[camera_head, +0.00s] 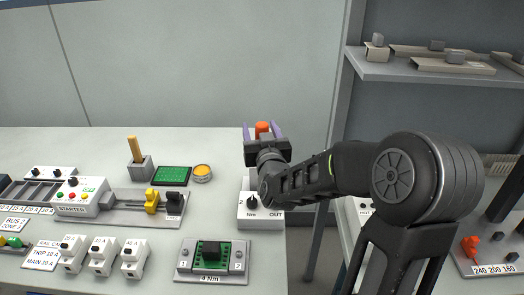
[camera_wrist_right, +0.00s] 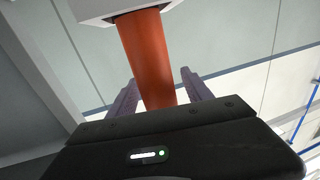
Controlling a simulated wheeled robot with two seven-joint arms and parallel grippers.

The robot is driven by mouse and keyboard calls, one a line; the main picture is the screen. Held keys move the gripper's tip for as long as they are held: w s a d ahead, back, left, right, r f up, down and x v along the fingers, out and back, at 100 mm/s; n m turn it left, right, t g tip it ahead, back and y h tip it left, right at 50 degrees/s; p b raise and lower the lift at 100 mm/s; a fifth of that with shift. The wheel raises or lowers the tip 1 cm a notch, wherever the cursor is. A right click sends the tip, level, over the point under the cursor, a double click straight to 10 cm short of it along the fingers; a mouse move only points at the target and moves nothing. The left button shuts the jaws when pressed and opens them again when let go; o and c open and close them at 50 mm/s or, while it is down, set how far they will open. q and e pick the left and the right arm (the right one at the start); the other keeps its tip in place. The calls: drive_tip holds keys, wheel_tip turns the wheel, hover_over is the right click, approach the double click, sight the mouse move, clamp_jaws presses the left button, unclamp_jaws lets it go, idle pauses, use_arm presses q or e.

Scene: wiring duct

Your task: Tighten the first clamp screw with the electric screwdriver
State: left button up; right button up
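An orange cylinder (camera_head: 262,128), which looks like the electric screwdriver's handle, stands between the purple fingers of my right gripper (camera_head: 263,131). In the right wrist view the orange cylinder (camera_wrist_right: 150,60) meets a pale block at the top, and the fingers (camera_wrist_right: 160,90) stand on either side of it. Gaps show beside it in the head view, so the gripper looks open around it. The clamp block (camera_head: 212,252), green and black, sits on a grey plate marked 4 Nm, with screws numbered 1 (camera_head: 185,252) and 2 (camera_head: 239,254). My left gripper is out of view.
A white box (camera_head: 260,212) with a black knob, marked Nm and OUT, stands below my right forearm. A shelf (camera_head: 425,65) stands at right.

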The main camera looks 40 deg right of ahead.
clamp_jaws()
idle(0.4)
